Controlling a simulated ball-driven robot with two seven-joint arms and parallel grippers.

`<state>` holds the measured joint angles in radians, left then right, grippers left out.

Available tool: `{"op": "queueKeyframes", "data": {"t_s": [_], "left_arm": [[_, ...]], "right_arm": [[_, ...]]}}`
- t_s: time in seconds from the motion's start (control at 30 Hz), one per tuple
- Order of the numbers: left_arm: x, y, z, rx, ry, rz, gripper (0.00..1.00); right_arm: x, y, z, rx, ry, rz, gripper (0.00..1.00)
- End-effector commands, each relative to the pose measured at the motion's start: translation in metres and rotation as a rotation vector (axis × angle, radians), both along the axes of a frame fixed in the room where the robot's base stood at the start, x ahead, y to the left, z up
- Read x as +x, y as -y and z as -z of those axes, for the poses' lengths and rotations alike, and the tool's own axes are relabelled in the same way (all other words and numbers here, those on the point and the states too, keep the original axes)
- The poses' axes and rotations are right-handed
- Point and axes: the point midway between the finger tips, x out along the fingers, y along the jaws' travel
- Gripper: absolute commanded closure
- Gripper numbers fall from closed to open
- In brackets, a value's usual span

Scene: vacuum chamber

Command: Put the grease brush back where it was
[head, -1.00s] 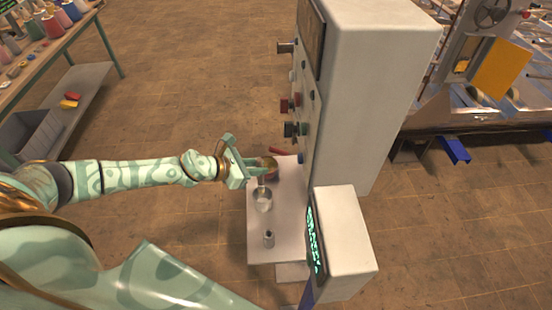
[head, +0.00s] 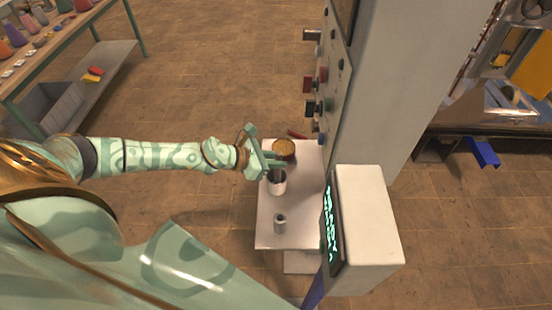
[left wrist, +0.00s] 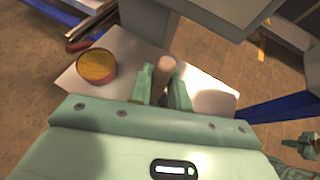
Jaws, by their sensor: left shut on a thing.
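My left gripper (head: 266,166) is shut on the grease brush, over the white shelf (head: 262,232). In the left wrist view, the brush's brown handle (left wrist: 164,68) stands up between the fingers (left wrist: 164,88). A light metal cup (head: 278,187) sits right below the gripper in the head view. The brush's lower end is hidden, so I cannot tell how deep it is in the cup. A round tin of yellow-brown grease (head: 284,147) stands just behind; it also shows in the left wrist view (left wrist: 97,66). What looks like my right gripper (left wrist: 303,144) shows at the right edge there.
A small grey cylinder (head: 280,223) stands on the shelf in front of the cup. A tall white cabinet (head: 385,90) with knobs rises right of the shelf, and a screen box (head: 368,220) stands near its front. A workbench (head: 65,40) is at the far left.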

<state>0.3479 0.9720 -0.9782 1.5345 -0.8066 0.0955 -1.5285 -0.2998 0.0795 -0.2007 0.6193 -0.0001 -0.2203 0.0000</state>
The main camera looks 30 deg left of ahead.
Motion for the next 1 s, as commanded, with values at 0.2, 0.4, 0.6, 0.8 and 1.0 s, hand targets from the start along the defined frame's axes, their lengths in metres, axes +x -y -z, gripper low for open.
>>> {"op": "queueKeyframes", "data": {"t_s": [0.2,0.4,0.6,0.8,1.0], "left_arm": [[0.000,0.000,-0.001,0.000,0.001,0.001,1.00],[0.000,0.000,0.002,0.000,0.000,0.000,1.00],[0.000,0.000,0.006,0.000,0.000,0.000,1.00],[0.000,0.000,0.009,0.000,0.000,0.000,0.71],[0.000,0.000,0.008,0.000,0.000,0.000,0.56]], "right_arm": [[0.000,0.001,-0.001,-0.002,0.001,0.001,1.00],[0.000,0.002,0.002,-0.002,0.001,0.001,1.00],[0.000,0.002,0.006,-0.002,0.001,0.001,1.00],[0.000,0.001,0.008,-0.002,0.000,0.001,1.00],[0.000,0.001,0.007,-0.001,-0.001,0.001,1.00]]}}
